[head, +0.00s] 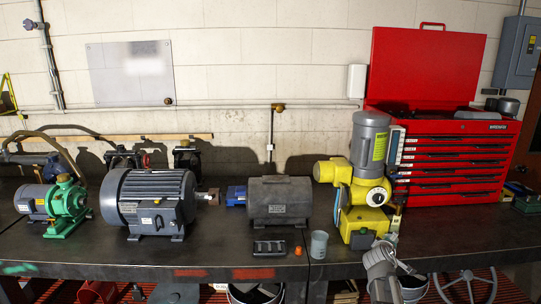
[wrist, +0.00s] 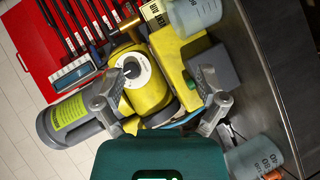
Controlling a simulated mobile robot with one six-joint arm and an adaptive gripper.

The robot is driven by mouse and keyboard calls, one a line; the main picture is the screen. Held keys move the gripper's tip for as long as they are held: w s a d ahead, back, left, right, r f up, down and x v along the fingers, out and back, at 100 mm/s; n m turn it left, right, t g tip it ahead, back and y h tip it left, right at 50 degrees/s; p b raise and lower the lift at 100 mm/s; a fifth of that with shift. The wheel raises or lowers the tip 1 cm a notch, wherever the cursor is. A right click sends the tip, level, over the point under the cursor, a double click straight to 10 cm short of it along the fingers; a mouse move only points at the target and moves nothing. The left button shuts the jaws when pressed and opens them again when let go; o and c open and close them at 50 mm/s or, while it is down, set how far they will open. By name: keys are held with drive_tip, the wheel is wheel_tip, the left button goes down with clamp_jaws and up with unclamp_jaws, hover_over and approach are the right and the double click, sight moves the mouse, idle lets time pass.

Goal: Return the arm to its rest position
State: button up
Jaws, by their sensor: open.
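My gripper (head: 384,262) is at the lower right of the head view, just in front of the bench's front edge and below the yellow and grey motor unit (head: 357,196). In the wrist view my gripper (wrist: 166,84) has its two grey fingers spread apart, with nothing held between them. The yellow and grey unit (wrist: 150,75) lies beyond the fingers there and appears tilted by the camera's angle. I cannot tell the exact gap between fingers and unit.
The dark bench (head: 290,264) carries a large grey motor (head: 150,200), a dark grey motor (head: 280,200), a green pump (head: 68,205), a translucent cup (head: 319,245) and an orange piece (head: 298,251). A red tool chest (head: 450,155) stands at the right, behind the unit.

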drive_tip(key=s+a+f+m+g+y, duration=0.3)
drive_tip(key=s+a+f+g+y, duration=0.1)
drive_tip(key=s+a, duration=0.6)
drive_tip(key=s+a+f+m+g+y+p, duration=0.1)
drive_tip(key=s+a+f+m+g+y, duration=0.3)
drive_tip(key=s+a+f+g, duration=0.3)
drive_tip(key=s+a, duration=0.4)
drive_tip(key=a, duration=0.1)
drive_tip(key=shift+s+a+g, duration=0.25)
drive_tip(key=shift+a+g, duration=0.05)
drive_tip(key=shift+a, duration=0.1)
